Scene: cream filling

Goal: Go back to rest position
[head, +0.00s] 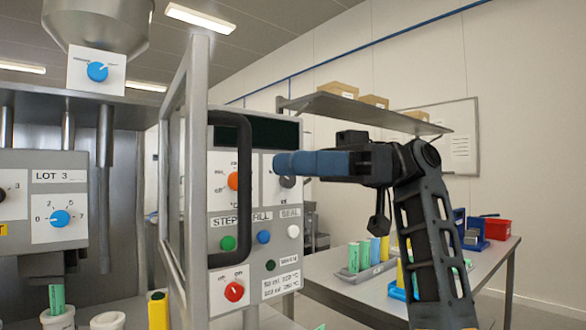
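My gripper (282,163) reaches in from the right with its blue fingers level and pointing left. Its fingertips are in front of a dark knob (288,182) at the upper right of the grey control panel (222,262). The fingers cover part of this knob, and I cannot tell whether they touch it. They are seen side-on, so their opening is hidden. My black arm rises from the lower right of the head view.
An open door frame with a black handle (243,200) stands left of the panel's knobs. A table (340,288) behind my arm holds coloured tubes, blue bins and a red bin (497,229). A shelf (365,112) with boxes is above.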

